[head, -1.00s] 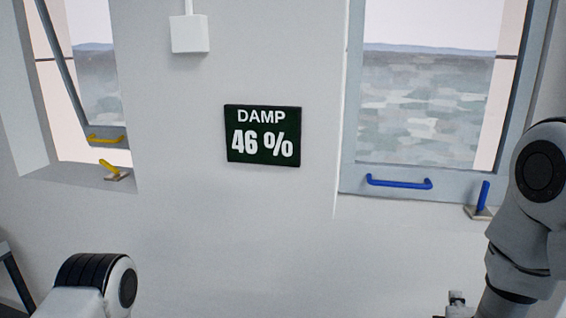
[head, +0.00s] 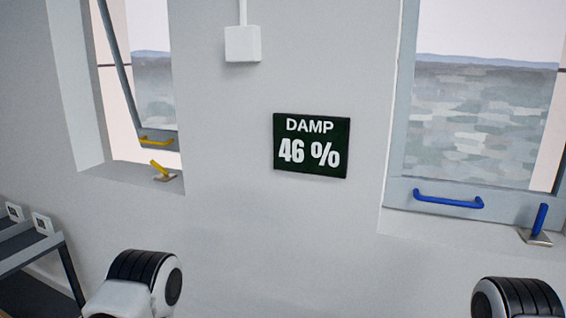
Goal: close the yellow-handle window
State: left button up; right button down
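The yellow-handle window (head: 123,72) is at the left in the head view. Its sash stands tilted out of its frame, with a gap beside and below it. A yellow handle (head: 157,141) is on its bottom rail. A yellow lever on a small plate (head: 161,171) sits on the sill just below. Parts of both my arms show at the bottom edge, well below the windows. Neither of my grippers is in view.
A window with a blue handle (head: 448,200) and a blue lever (head: 539,222) is at the right. A dark sign (head: 311,146) reading "DAMP 46 %" hangs between the windows, below a white box (head: 242,43). A grey conveyor-like stand (head: 28,250) is at the lower left.

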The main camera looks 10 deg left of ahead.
aim_at(165, 140)
jog(key=i+j+z, duration=0.1)
jog(key=j+z, duration=0.2)
jog(key=j, duration=1.05)
jog(key=j+z, duration=0.35)
jog(key=j, duration=1)
